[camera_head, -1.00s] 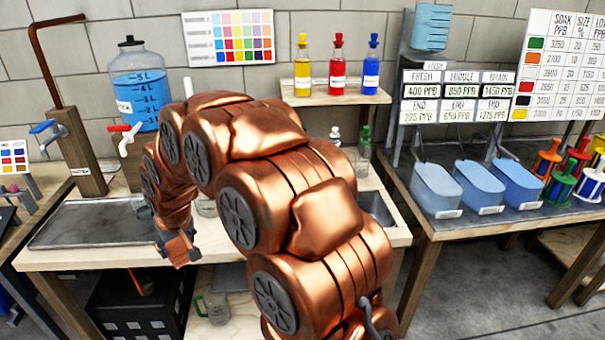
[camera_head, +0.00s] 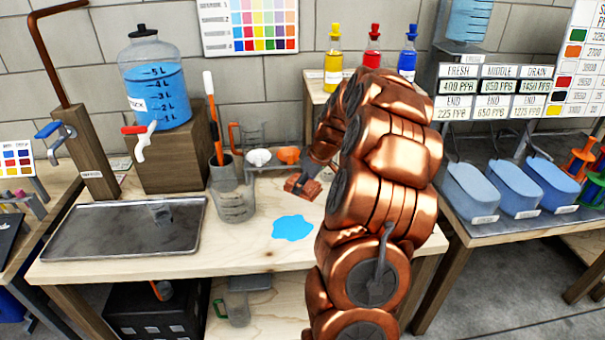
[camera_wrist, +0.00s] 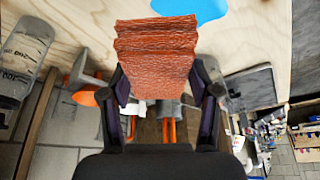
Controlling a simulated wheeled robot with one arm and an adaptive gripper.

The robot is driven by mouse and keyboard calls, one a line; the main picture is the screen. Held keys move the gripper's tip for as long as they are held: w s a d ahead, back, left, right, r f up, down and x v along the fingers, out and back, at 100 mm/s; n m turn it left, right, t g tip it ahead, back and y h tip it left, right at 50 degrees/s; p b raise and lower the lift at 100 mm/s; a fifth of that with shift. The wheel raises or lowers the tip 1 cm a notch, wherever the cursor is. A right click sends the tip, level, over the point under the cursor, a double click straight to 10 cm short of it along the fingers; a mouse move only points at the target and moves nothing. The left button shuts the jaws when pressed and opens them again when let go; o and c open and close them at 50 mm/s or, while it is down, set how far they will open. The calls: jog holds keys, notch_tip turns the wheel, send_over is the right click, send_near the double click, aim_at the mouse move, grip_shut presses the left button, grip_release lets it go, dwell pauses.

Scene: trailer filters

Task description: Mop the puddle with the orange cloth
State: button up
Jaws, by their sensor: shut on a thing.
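The puddle (camera_head: 293,228) is a bright blue patch on the wooden bench top in the head view. Part of it also shows at the top of the wrist view (camera_wrist: 190,8). My gripper (camera_wrist: 160,92) is shut on the orange cloth (camera_wrist: 156,50), a folded, ridged block between its two fingers. In the head view the cloth (camera_head: 302,188) is small and sits beyond the puddle, slightly right of it. The cloth appears apart from the puddle. Whether it touches the bench top, I cannot tell.
A clear measuring jug (camera_head: 235,200) stands left of the puddle. A metal tray (camera_head: 120,240) lies further left. A small scale with white and orange bowls (camera_head: 258,158) stands behind. The bench in front of the puddle is clear.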

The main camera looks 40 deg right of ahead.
jog(key=shift+s+d+f, duration=0.1)
jog(key=shift+s+d, duration=0.05)
jog(key=shift+d, duration=0.4)
jog(key=shift+s+d, duration=0.15)
jog(key=shift+d, duration=0.4)
jog(key=shift+f+p, duration=0.45)
jog(key=shift+f, duration=1.95)
